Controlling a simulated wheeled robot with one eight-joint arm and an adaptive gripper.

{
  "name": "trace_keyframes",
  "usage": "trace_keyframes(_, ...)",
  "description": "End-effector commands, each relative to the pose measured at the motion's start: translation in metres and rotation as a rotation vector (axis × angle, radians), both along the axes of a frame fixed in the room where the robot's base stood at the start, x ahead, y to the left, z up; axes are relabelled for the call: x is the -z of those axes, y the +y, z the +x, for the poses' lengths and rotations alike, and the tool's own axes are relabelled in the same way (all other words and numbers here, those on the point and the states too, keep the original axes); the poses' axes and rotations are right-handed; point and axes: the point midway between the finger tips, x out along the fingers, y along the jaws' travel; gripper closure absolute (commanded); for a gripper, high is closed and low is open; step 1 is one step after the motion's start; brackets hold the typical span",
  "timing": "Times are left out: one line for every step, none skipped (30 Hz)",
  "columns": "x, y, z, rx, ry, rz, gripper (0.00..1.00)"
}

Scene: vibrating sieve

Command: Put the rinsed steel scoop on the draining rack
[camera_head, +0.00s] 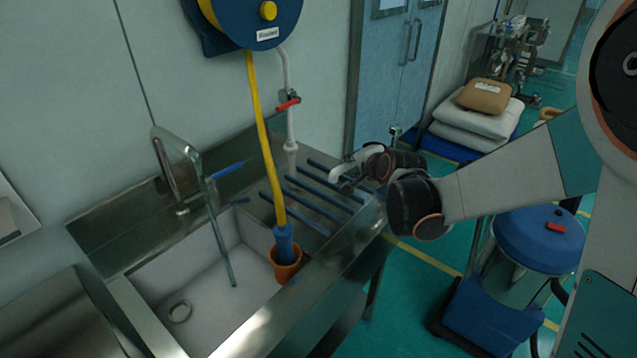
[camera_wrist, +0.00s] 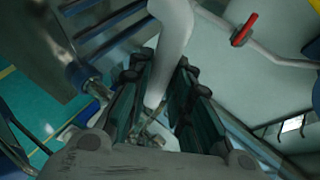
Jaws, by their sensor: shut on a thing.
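My gripper (camera_head: 352,172) is at the right end of the draining rack (camera_head: 318,192), above its blue bars. It is shut on a pale, smooth thing, which I take to be the steel scoop (camera_head: 340,170). In the wrist view the scoop (camera_wrist: 172,45) runs up between the two dark finger pads of my gripper (camera_wrist: 168,110). The fingers hide part of it, and its full shape does not show. I cannot tell whether it touches the rack bars, which also show at upper left in the wrist view (camera_wrist: 100,32).
The sink basin (camera_head: 205,285) and bent tap (camera_head: 178,165) lie left of the rack. A yellow hose (camera_head: 262,130) hangs into an orange cup (camera_head: 285,270). A white pipe with a red valve (camera_head: 288,104) stands behind the rack. A blue-lidded drum (camera_head: 540,240) stands at right.

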Motion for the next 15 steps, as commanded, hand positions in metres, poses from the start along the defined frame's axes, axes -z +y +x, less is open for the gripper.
trace_keyframes(-0.018, 0.018, 0.015, -0.036, -0.001, 0.002, 1.00)
trace_keyframes(-0.024, 0.028, 0.022, -0.056, -0.003, 0.002, 1.00)
trace_keyframes(-0.033, 0.039, 0.031, -0.080, -0.005, 0.003, 1.00)
trace_keyframes(-0.039, 0.047, 0.037, -0.096, -0.007, 0.004, 1.00)
trace_keyframes(-0.044, 0.054, 0.042, -0.112, -0.008, 0.004, 1.00)
trace_keyframes(-0.050, 0.062, 0.047, -0.129, -0.010, 0.004, 1.00)
trace_keyframes(-0.054, 0.067, 0.050, -0.139, -0.012, 0.005, 1.00)
trace_keyframes(-0.057, 0.071, 0.053, -0.148, -0.012, 0.004, 1.00)
trace_keyframes(-0.060, 0.076, 0.056, -0.158, -0.014, 0.004, 1.00)
trace_keyframes(-0.061, 0.079, 0.058, -0.164, -0.015, 0.006, 1.00)
trace_keyframes(-0.061, 0.081, 0.059, -0.168, -0.015, 0.006, 1.00)
trace_keyframes(-0.059, 0.083, 0.060, -0.172, -0.015, 0.006, 1.00)
trace_keyframes(-0.055, 0.084, 0.061, -0.174, -0.016, 0.006, 1.00)
trace_keyframes(-0.050, 0.084, 0.061, -0.174, -0.016, 0.005, 1.00)
trace_keyframes(-0.042, 0.084, 0.061, -0.175, -0.016, 0.006, 1.00)
